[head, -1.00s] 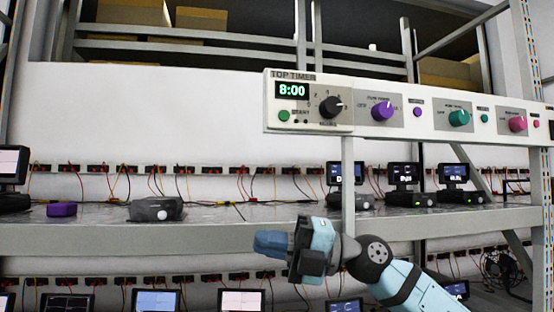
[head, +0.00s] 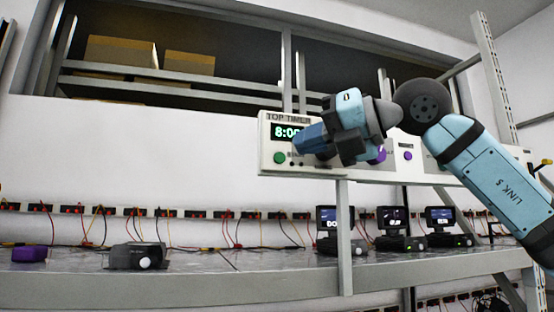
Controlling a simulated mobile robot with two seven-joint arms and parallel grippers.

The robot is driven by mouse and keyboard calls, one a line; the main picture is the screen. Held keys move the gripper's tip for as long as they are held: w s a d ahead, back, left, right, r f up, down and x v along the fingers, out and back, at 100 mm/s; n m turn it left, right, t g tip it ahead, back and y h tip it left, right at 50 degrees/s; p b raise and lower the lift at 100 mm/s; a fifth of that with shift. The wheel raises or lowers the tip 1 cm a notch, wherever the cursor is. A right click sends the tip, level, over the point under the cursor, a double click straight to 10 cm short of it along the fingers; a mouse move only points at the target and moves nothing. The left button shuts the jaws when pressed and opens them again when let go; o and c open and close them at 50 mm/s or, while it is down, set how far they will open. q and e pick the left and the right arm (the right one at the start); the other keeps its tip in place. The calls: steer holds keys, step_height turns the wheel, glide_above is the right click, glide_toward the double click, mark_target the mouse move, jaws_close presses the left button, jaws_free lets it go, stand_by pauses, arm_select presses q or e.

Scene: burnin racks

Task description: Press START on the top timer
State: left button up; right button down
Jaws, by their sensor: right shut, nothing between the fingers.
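The top timer (head: 268,128) is the left part of a white panel mounted on a post above the shelf. Its green display (head: 283,132) reads "8:0", with the last digit hidden behind my gripper. The green START button (head: 280,158) shows at its lower left, uncovered. My right gripper (head: 298,146) is shut and empty. It is in front of the timer, its blue fingertips pointing left, just right of the button and slightly above it in the picture. The gripper hides the timer's black knob. I cannot tell whether the fingertips touch the panel. My left gripper is out of view.
Below, the shelf (head: 250,290) holds a purple box (head: 29,254), a grey device (head: 137,256) and several small monitors. Cardboard boxes (head: 120,52) sit on the upper shelf.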

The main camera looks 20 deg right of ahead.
mark_target(280, 158)
stand_by(0.3)
steer(key=w+p, duration=0.2)
steer(key=w, duration=0.2)
steer(key=w+p, duration=0.3)
steer(key=w, duration=0.2)
steer(key=shift+a, duration=0.2)
steer(key=shift+s, duration=0.1)
stand_by(0.6)
stand_by(1.2)
steer(key=shift+w, duration=0.45)
